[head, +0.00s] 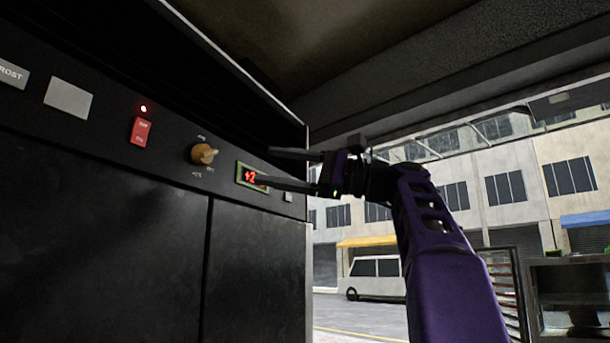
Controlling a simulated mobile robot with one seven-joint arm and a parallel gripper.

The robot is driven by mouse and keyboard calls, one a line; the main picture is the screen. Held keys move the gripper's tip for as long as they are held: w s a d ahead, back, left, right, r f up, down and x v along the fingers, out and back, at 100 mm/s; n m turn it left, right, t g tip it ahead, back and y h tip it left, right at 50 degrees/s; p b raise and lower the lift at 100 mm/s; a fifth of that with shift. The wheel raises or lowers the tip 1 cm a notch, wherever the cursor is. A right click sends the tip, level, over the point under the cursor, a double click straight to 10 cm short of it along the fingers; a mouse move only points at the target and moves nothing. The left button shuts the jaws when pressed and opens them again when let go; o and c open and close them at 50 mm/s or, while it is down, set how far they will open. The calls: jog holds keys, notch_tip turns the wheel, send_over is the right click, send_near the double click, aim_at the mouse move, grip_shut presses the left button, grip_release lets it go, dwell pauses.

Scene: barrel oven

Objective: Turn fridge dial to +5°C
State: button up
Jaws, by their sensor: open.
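The fridge dial (204,154) is a small tan knob on the dark control panel at the left, with small markings around it that I cannot read clearly. To its right a small display (252,177) shows red characters that look like "+2", with its right part covered by a finger of my gripper. My gripper (264,167) is open and empty, its two dark fingers pointing left toward the panel. The fingertips are to the right of the dial and apart from it, one above the display and one across it.
A red switch (141,131) with a lit red lamp (143,109) above it and a blank pale plate (68,100) are left of the dial. Dark fridge doors (100,230) lie below the panel. A rack (507,290) stands at the lower right. Open space lies right of the fridge.

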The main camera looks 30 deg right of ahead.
jog(key=v, duration=0.5)
jog(key=shift+s+d, duration=0.1)
jog(key=shift+d, duration=0.05)
dwell(0.3)
